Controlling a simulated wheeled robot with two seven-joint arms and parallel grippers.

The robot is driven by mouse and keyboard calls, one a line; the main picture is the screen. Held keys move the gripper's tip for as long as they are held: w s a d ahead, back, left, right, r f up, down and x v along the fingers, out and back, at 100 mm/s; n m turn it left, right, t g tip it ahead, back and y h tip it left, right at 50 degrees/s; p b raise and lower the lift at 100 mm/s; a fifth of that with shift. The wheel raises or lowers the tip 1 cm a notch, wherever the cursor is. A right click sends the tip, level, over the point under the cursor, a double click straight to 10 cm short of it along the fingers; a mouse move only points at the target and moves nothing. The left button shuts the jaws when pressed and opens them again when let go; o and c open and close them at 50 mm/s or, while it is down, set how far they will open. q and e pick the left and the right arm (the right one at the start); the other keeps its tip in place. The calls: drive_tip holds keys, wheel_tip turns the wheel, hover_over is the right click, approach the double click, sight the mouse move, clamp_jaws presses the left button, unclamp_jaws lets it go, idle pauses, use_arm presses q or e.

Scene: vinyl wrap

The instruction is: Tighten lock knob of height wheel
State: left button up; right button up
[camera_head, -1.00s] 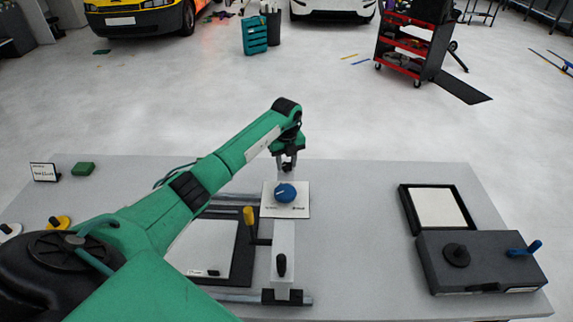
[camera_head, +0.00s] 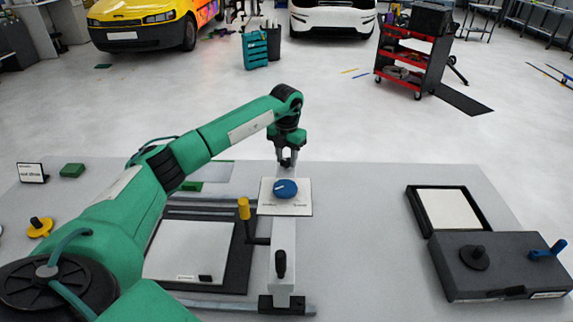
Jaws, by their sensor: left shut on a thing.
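A blue round knob (camera_head: 285,188) with a small white mark sits on a white labelled plate (camera_head: 297,206), at the far end of a light grey arm on the rail fixture (camera_head: 284,240). My left gripper (camera_head: 287,165) points down just behind the blue knob, at the plate's back edge. It is shut on a small dark part between its fingers, which looks like the lock knob. That part is mostly hidden by the fingers, so its shape is unclear. My right gripper is not in view.
A yellow-handled crank (camera_head: 244,210) stands left of the fixture, beside a pale panel (camera_head: 188,250). A dark box (camera_head: 497,265) with a blue handle and an open black tray (camera_head: 449,208) stand at the right. The tabletop (camera_head: 360,235) between is clear.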

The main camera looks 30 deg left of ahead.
use_arm(q)
drive_tip(key=m+b, duration=0.2)
drive_tip(key=shift+f+m, duration=0.1)
drive_tip(key=shift+m, duration=0.3)
drive_tip(key=m+b, duration=0.2)
drive_tip(key=m, duration=0.1)
drive_tip(key=shift+m, duration=0.3)
drive_tip(key=m+b, duration=0.1)
drive_tip(key=m, duration=0.2)
drive_tip(key=shift+w+m+b, duration=0.1)
drive_tip(key=shift+m+b, duration=0.25)
drive_tip(key=shift+m, duration=0.05)
drive_tip(key=shift+r+m, duration=0.2)
drive_tip(key=shift+m, duration=0.6)
drive_tip(key=shift+b, duration=0.3)
drive_tip(key=o, duration=1)
